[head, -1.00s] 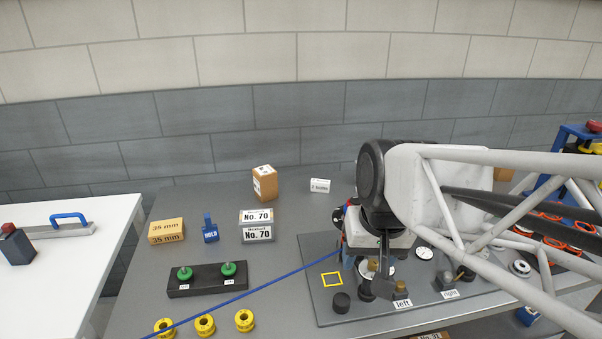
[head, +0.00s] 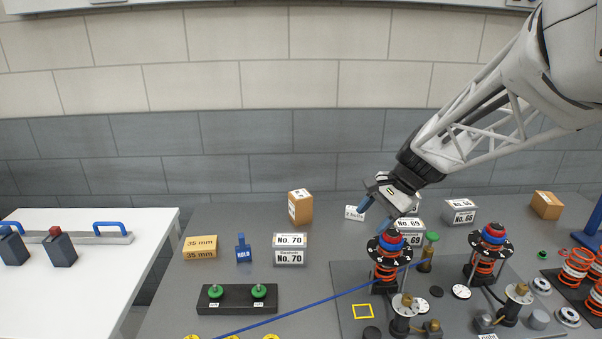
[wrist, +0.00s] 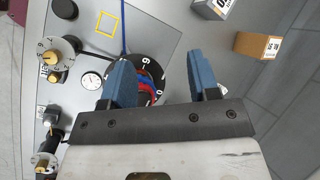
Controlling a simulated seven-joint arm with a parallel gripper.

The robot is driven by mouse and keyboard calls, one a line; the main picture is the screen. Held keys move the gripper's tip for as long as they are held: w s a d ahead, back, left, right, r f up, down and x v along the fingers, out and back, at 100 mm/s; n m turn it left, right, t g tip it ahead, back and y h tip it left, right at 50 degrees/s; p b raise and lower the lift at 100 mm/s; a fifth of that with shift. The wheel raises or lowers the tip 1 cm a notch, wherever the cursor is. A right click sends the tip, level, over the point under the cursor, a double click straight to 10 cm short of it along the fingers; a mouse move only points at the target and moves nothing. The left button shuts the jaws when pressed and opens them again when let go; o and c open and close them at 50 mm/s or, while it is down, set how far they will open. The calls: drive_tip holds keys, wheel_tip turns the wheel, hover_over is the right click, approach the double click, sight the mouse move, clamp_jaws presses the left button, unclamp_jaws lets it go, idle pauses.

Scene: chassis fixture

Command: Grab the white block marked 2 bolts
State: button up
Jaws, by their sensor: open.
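The white block marked 2 bolts (head: 354,212) is a small light block with dark lettering, standing on the grey table toward the back in the head view. My gripper (head: 374,214) is just to its right in that picture, jaws angled down and left, with no visible contact. In the wrist view my gripper (wrist: 158,60) has its two blue fingers spread with nothing held between them. A black dial with red and blue rings shows beyond the left finger. A white scrap shows beside the right finger; I cannot tell if it is the block.
The fixture plate (head: 345,282) carries dials and spring posts (head: 386,268) close below my gripper. A blue cable crosses it. A tan box (head: 300,206) and No. 70 blocks (head: 290,249) stand left of the white block. A No. 69 block (head: 410,224) is at the right.

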drive_tip(key=w+d+f+m+t+y, duration=0.1)
drive_tip(key=w+d+f+m, duration=0.3)
drive_tip(key=w, duration=0.6)
drive_tip(key=w+d+f+m+t+y, duration=0.2)
drive_tip(key=w+d+f, duration=0.4)
drive_tip(key=w, duration=0.4)
drive_tip(key=w+d+f+m+t+y, duration=0.1)
drive_tip(key=w+d+f+m+y, duration=0.2)
drive_tip(key=w, duration=0.7)
drive_tip(key=shift+d+f+m+t+y, duration=0.15)
drive_tip(key=shift+d+f+m, duration=0.55)
drive_tip(key=shift+f+m, duration=0.2)
drive_tip(key=shift+d+f+m+t+y, duration=0.15)
drive_tip(key=shift+d+f+m, duration=0.55)
drive_tip(key=shift+f+m, duration=0.15)
drive_tip(key=shift+w, duration=0.1)
drive_tip(key=shift+x, duration=3.35)
drive_tip(key=shift+a, duration=0.1)
drive_tip(key=shift+x, duration=2.55)
